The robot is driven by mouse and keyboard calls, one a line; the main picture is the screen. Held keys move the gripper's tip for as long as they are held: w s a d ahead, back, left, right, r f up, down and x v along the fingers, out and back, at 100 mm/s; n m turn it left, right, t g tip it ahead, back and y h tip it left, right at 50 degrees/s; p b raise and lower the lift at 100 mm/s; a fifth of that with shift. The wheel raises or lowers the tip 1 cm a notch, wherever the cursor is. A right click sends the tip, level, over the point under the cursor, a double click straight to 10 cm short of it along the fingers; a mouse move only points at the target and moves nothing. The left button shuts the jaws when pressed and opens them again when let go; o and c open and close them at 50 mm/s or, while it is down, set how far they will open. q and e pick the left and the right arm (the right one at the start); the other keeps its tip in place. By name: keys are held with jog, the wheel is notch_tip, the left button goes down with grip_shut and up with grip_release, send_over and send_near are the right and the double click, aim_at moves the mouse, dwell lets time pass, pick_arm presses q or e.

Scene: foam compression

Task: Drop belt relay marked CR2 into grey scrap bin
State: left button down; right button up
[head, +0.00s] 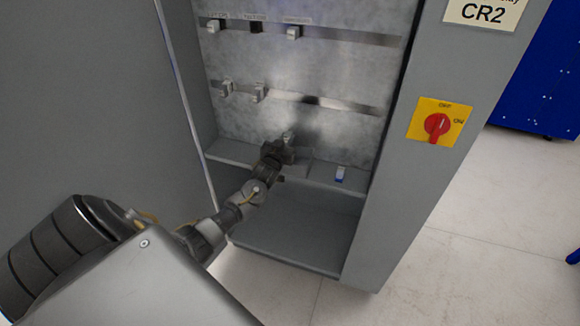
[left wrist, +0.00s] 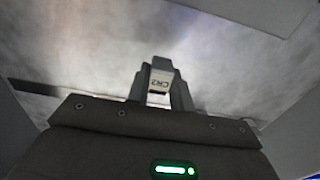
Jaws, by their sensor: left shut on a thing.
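The relay marked CR2 (left wrist: 160,84) is a small pale block with its label facing the left wrist camera. My left gripper (left wrist: 160,97) is shut on it, with a dark finger on each side. In the head view my left gripper (head: 286,148) is inside the open cabinet, below the lower rail and over the ledge. A small light part of the relay (head: 288,136) shows at its tip. I cannot clearly make out a grey scrap bin in either view. My right gripper is not in view.
Several relays sit on the upper rail (head: 350,36) and lower rail (head: 350,105). A small blue-and-white item (head: 340,174) stands on the ledge (head: 230,150) at right. The cabinet's right frame carries a red rotary switch (head: 437,124) and a CR2 sign (head: 482,12).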

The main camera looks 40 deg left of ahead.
pick_arm(q)
jog(key=shift+f+b, duration=0.3)
jog(key=shift+f, duration=0.4)
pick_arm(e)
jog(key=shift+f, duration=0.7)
pick_arm(q)
jog(key=c, duration=1.2)
grip_release()
jog(key=shift+o, duration=0.2)
jog(key=b+v, duration=0.1)
jog(key=v, duration=0.9)
jog(key=shift+s+d, duration=0.2)
jog(key=shift+s, duration=0.15)
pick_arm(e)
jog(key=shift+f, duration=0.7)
